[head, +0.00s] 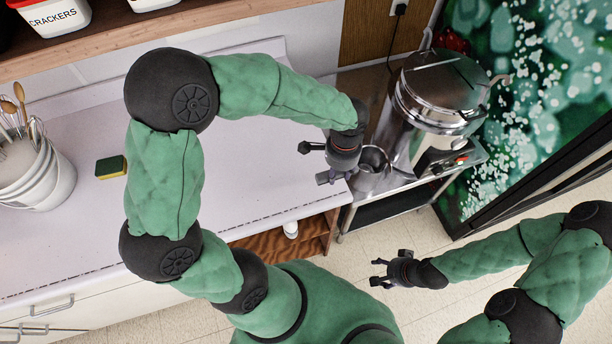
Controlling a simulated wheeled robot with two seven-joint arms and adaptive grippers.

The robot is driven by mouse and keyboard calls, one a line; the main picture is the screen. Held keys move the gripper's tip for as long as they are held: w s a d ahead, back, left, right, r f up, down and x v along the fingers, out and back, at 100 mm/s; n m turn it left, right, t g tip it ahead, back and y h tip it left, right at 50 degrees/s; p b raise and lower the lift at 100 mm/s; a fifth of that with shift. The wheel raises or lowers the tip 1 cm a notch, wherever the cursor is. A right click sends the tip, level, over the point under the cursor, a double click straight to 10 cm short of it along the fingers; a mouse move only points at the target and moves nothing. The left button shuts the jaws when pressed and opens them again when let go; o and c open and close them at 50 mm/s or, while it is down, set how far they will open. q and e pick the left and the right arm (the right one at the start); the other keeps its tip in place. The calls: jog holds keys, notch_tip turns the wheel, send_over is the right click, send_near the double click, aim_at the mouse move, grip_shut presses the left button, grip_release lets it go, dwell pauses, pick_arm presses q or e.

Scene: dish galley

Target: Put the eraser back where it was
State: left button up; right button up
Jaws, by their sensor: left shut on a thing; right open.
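My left gripper (322,165) is over the counter's right end, beside a shiny metal cup (374,160). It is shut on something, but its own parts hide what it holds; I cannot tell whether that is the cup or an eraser. No eraser can be made out for certain. A yellow and dark green block (111,167), like a sponge or an eraser, lies on the white counter (75,205) at the left, apart from both grippers. My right gripper (376,272) is open and empty, above the floor to the right of the counter.
A white bucket (45,180) with whisks and wooden spoons stands at the counter's left. A metal machine (437,95) stands on a steel stand at the right. A wooden shelf (190,25) with a crackers tin (52,15) runs above. The middle of the counter is clear.

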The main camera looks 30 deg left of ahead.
pick_arm(q)
jog(key=a+f, duration=0.2)
jog(key=a, duration=0.2)
jog(key=b, duration=0.1)
send_over(308, 181)
jog(key=d, duration=0.1)
notch_tip(308, 181, down, 4)
jog(key=shift+d+f, duration=0.1)
jog(key=shift+f, duration=0.15)
jog(key=shift+a+f, duration=0.5)
jog(key=shift+f, duration=0.05)
jog(key=shift+w+a+f+b, duration=0.1)
jog(key=shift+f+b, duration=0.5)
jog(key=shift+f, duration=1.05)
jog(key=o, duration=1)
jog(key=shift+f, duration=0.1)
